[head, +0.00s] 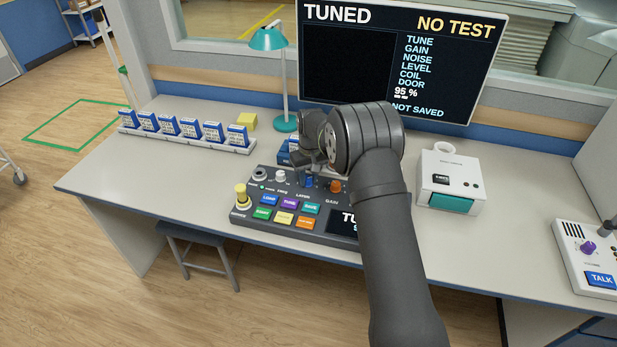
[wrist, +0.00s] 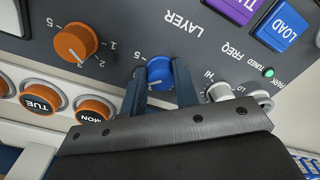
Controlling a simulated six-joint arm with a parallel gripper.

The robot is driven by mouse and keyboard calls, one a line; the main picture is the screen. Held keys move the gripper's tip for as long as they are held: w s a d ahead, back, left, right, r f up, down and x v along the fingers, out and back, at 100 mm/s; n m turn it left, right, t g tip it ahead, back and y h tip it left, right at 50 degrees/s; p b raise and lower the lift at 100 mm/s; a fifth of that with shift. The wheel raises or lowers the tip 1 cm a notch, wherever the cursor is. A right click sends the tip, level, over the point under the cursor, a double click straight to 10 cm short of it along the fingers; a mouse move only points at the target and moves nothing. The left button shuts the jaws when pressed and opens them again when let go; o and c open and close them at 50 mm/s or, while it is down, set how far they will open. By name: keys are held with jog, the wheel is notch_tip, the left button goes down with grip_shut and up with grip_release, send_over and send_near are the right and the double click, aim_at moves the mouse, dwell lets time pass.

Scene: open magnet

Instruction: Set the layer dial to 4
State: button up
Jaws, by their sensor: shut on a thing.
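In the head view the blue dial (head: 309,183) sits just below my gripper (head: 310,160). In the wrist view my gripper (wrist: 160,74) has one finger on each side of the knob and is shut on it. A 5 shows beside the dial's scale, with other numbers partly hidden by the fingers. I cannot tell which number the dial points at.
Coloured buttons (head: 290,203) fill the panel front. A white box (head: 450,180) stands to the right. A monitor (head: 400,55) reads TUNED and NO TEST.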

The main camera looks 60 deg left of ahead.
aim_at(310, 178)
jog(key=o, duration=1)
jog(key=shift+c, duration=0.2)
jog(key=shift+r, duration=0.1)
notch_tip(310, 178, up, 17)
jog(key=shift+w, duration=0.35)
jog(key=shift+r, duration=0.1)
jog(key=f, duration=1.7)
jog(key=shift+s+f, duration=0.25)
jog(key=shift+s, duration=0.1)
